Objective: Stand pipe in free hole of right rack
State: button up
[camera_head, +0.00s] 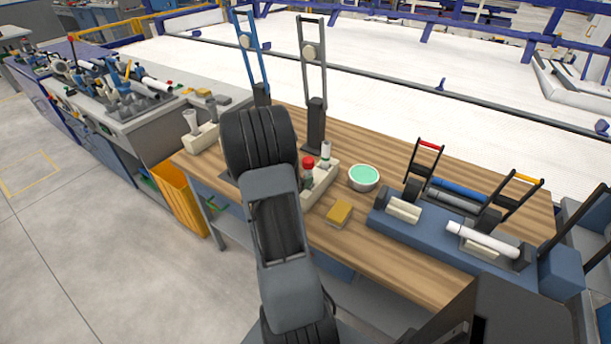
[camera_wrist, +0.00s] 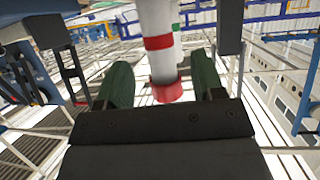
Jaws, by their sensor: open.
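In the wrist view, my gripper (camera_wrist: 161,80) is open, with one green finger on each side. A white pipe (camera_wrist: 156,20) with a red band and a red end stands between the fingers, with a gap visible on both sides. In the head view, my arm hides the gripper. A cream rack (camera_head: 322,187) right of my arm holds a red-topped piece (camera_head: 308,164) and a white piece (camera_head: 326,150). Another cream rack (camera_head: 201,138) on the left holds a white piece and a grey piece. I cannot tell which holes are free.
A green-filled bowl (camera_head: 363,177) and a yellow sponge (camera_head: 339,213) lie on the wooden table (camera_head: 430,282). A blue fixture (camera_head: 400,232) with pipes and handles fills the right side. Two tall stands, blue (camera_head: 250,45) and grey (camera_head: 315,90), rise at the back.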

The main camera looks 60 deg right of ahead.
jog(key=v, duration=1)
jog(key=shift+f, duration=0.1)
dwell(0.3)
